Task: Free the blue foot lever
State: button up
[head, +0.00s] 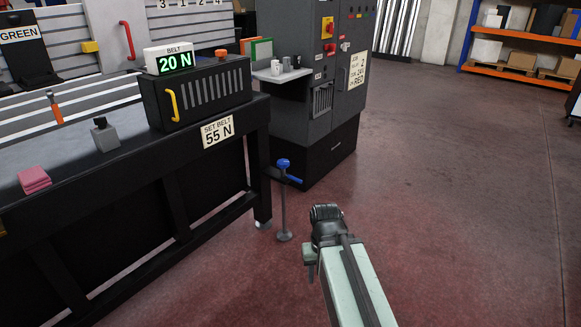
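What looks like the blue foot lever is a blue knob (283,163) with a short blue bar (293,180) sticking out to the right below it. They sit at the top of a thin grey post (284,210) on a small round floor base, beside the right end of the black table (190,165). A dark bracket meets the post near the bar. My gripper (310,257) is at the end of my arm, lower right of the post and apart from it in the picture. Its fingers are too small and dark to read.
A black box (197,95) with a yellow handle stands on the table under a display (168,59) reading 20 N. A sign (217,131) reads SET BELT 55 N. A dark cabinet (330,85) stands behind the post. The floor to the right is clear.

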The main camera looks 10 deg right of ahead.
aim_at(289, 176)
jog(key=i, duration=1.25)
